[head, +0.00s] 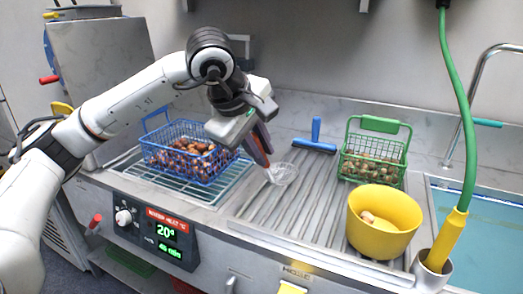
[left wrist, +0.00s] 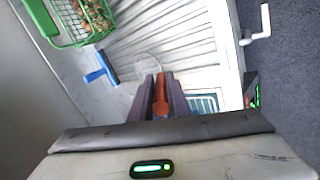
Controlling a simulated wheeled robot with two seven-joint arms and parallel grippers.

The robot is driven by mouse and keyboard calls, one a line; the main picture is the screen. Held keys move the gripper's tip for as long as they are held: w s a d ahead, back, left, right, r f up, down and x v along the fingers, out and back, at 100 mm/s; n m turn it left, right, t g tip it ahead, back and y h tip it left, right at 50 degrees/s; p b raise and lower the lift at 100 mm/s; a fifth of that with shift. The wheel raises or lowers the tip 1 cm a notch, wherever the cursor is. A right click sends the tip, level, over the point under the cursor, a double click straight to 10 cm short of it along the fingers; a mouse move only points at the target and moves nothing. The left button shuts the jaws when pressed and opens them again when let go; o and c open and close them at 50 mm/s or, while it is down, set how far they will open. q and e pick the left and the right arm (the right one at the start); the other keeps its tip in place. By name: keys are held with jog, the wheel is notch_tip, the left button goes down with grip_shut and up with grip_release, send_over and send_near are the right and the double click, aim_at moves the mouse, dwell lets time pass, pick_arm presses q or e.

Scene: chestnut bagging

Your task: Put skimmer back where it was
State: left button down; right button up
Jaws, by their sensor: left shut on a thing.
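My left gripper (head: 261,143) points down over the left part of the ribbed drainboard (head: 262,205), just right of the blue basket. It is shut on the reddish-brown handle of the skimmer (head: 282,174). The skimmer's pale wire head hangs below the fingertips, over or on the drainboard; I cannot tell if it touches. In the left wrist view the handle of the skimmer (left wrist: 160,92) sits between the two dark fingers of the left gripper (left wrist: 160,96), with the mesh head faint beyond them. My right gripper is not in view.
A blue basket of chestnuts (head: 155,158) stands on a wire rack at left. The water-filled sink (head: 480,235) is far right. The middle drainboard is clear.

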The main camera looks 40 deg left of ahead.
pick_arm(q)
jog(key=c, duration=1.7)
grip_release()
jog(key=shift+r, duration=0.1)
jog(key=shift+s+r, duration=0.15)
jog(key=shift+r, duration=0.2)
jog(key=p+v, duration=0.1)
jog(key=v, duration=1)
jog(key=shift+s+r, duration=0.1)
jog(key=shift+s, duration=0.05)
